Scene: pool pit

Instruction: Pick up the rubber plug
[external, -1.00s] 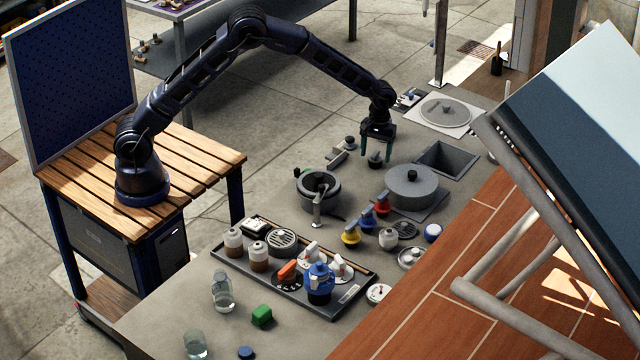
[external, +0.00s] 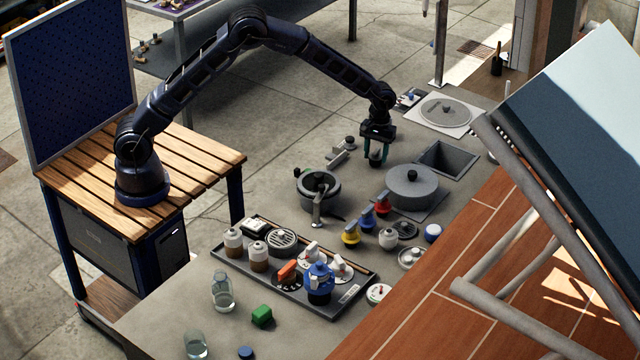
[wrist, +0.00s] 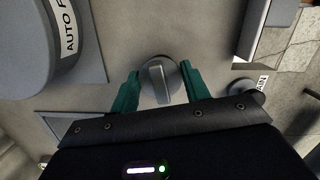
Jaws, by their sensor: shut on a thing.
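The rubber plug (wrist: 157,82) looks like a grey round piece with a raised ridge on top. In the wrist view it sits between the two teal fingers of my gripper (wrist: 160,72). In the external view my gripper (external: 376,158) points down over the far part of the counter, and the small grey plug (external: 376,154) shows between its fingers. My gripper is shut on the plug. I cannot tell clearly whether the plug is clear of the counter.
A lidded grey pot (external: 411,188) stands to the right of my gripper, with a square basin (external: 447,158) behind it. A round grey vessel (external: 318,190) stands to the left. A small grey fitting (external: 341,150) lies close by. A tray (external: 222,258) of parts is nearer the front.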

